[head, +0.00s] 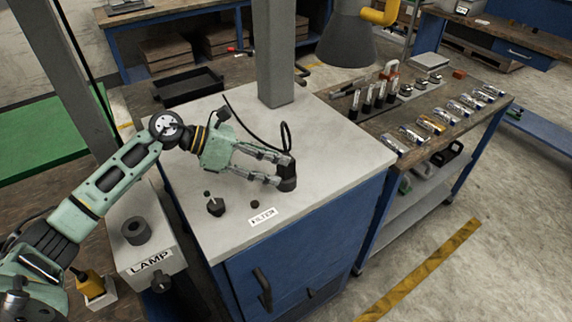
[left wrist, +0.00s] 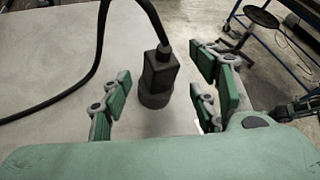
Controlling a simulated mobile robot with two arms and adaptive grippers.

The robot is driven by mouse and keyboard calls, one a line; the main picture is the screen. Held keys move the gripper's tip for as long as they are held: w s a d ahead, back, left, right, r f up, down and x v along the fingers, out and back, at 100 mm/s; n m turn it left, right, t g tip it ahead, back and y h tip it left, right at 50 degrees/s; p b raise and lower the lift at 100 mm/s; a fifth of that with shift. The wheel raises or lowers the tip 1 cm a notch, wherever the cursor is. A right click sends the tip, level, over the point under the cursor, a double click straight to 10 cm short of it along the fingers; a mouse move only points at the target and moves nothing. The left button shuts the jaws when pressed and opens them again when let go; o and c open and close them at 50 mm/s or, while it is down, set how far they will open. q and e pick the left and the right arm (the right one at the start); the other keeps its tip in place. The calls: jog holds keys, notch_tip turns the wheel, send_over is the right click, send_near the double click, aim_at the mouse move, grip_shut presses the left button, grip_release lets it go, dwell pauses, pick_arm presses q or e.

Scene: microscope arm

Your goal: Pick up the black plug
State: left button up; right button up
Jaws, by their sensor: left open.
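The black plug (head: 287,176) stands upright on the grey top of the blue cabinet, with its black cable rising in a loop. My left gripper (head: 279,170) reaches in from the left, low over the cabinet top. Its fingers are open and lie on either side of the plug. In the left wrist view the plug (left wrist: 158,76) shows between the green finger pads, with visible gaps to both sides. Its round lower end is in view there. My right gripper is not in view.
The cabinet top (head: 340,140) bears a grey post (head: 275,55), a small black knob (head: 215,207) and a white label (head: 263,217). A lamp box (head: 150,262) stands at the left front. A side table (head: 465,125) at the right holds several small parts.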

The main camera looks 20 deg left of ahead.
aim_at(286, 171)
pick_arm(q)
jog(key=p+x, duration=0.1)
jog(key=x, duration=0.2)
jog(key=shift+w+d+p, duration=0.3)
jog(key=shift+p, duration=0.1)
jog(key=shift+w+d+f, duration=0.1)
jog(key=shift+d+f, duration=0.15)
jog(key=shift+f, duration=0.1)
jog(key=shift+c, duration=0.2)
jog(key=shift+c, duration=0.9)
jog(key=c, duration=1.1)
jog(key=shift+o, duration=0.2)
